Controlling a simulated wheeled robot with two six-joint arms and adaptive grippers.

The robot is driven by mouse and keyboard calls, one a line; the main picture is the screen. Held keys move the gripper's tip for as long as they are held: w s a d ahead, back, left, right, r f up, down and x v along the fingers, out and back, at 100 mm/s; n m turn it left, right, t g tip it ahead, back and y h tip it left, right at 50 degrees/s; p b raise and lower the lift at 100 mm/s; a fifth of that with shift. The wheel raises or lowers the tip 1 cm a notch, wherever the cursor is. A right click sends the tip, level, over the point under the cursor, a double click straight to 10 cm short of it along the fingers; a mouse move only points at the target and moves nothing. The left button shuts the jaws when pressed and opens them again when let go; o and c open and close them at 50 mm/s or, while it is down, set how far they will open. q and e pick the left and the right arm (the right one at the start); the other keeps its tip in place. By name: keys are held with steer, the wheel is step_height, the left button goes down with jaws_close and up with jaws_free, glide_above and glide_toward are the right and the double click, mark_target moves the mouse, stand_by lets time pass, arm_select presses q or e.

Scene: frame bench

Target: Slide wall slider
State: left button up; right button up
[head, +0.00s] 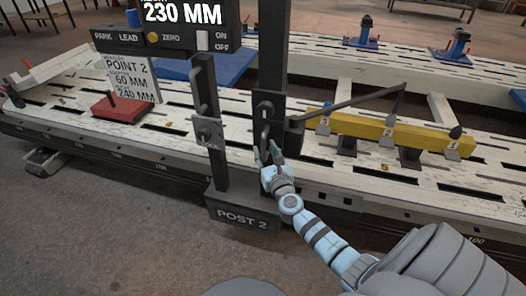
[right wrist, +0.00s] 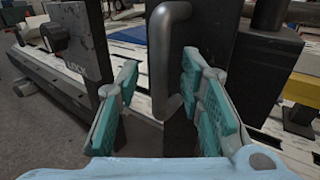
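The wall slider looks to be the dark carriage on the tall dark post, with a grey bar handle (head: 265,126). In the right wrist view the handle (right wrist: 163,58) stands upright, its lower end bending in between my fingers. My right gripper (head: 270,152) is at the handle's lower part. In the right wrist view its teal-padded fingers (right wrist: 160,72) are spread on either side of the handle, with gaps visible. The display (head: 182,13) above reads 230 MM. My left gripper is not in view.
A shorter post (head: 205,120) with a lock plate stands left of the handle, above the POST 2 base (head: 243,216). A dark arm reaches right over a yellow numbered beam (head: 385,131). A card (head: 132,80) reads 60 MM and 240 MM. Floor in front is clear.

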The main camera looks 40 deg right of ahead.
steer(key=shift+x, duration=1.1)
steer(key=shift+s, duration=0.1)
jaws_close()
